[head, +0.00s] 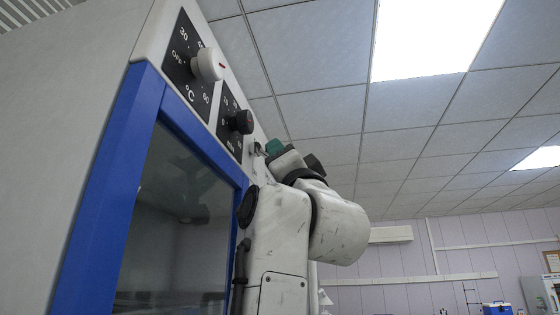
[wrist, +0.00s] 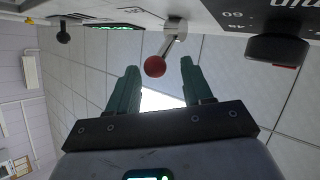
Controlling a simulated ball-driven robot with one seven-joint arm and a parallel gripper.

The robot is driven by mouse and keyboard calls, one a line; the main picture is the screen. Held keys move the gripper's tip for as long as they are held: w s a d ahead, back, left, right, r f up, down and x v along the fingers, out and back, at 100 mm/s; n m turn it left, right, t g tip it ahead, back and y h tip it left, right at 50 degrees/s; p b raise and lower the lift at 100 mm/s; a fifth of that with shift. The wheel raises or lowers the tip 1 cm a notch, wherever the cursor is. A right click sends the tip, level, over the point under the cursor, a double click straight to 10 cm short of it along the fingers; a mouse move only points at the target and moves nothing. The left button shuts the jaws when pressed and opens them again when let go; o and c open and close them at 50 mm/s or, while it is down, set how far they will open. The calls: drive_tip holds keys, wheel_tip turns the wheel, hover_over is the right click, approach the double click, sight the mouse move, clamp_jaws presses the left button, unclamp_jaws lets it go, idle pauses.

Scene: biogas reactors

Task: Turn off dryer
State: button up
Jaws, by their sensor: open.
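The dryer (head: 80,220) stands at the left in the head view, with a white panel above a blue-framed glass door. In the wrist view, a metal lever (wrist: 170,42) with a red ball tip (wrist: 155,66) sticks out from its panel. My gripper (wrist: 159,70) is open, its two green fingers on either side of the ball in the picture; I see no contact, and the depth between them is unclear. In the head view, my gripper (head: 276,148) is close to the panel beyond the knobs, and my arm partly hides the lever area.
A white temperature knob (head: 208,65) and a black timer knob (head: 240,122) project from the panel. The black knob (wrist: 277,50) is right of the fingers in the wrist view. A small dark knob (wrist: 63,37) is at left. Open room lies right of my arm.

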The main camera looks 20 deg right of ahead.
drive_tip(key=b+v, duration=0.3)
drive_tip(key=v, duration=0.5)
drive_tip(key=shift+s+f, duration=0.25)
drive_tip(key=shift+f, duration=0.1)
